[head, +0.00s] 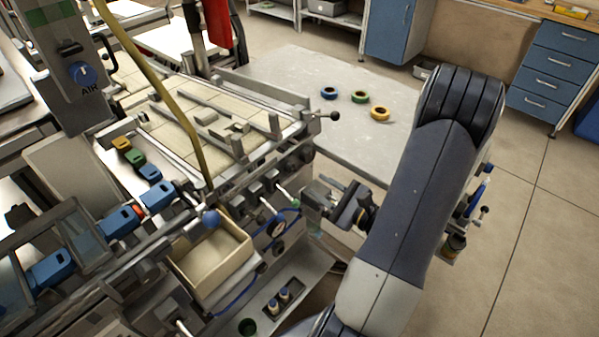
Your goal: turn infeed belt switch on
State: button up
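My gripper (312,198) is at the machine's front, just right of these levers, pointing left. Its fingers are small and partly merge with the machine parts, so I cannot tell whether they are open or touching anything.
A blue knob marked AIR (81,74) is on a post at upper left. A grey table (285,75) behind holds tape reels (360,97). The floor at right is clear.

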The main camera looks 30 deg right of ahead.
aim_at(293, 170)
jog(key=shift+p+x, duration=0.65)
jog(key=shift+x, duration=3.2)
jog(key=shift+c, duration=0.2)
grip_shut()
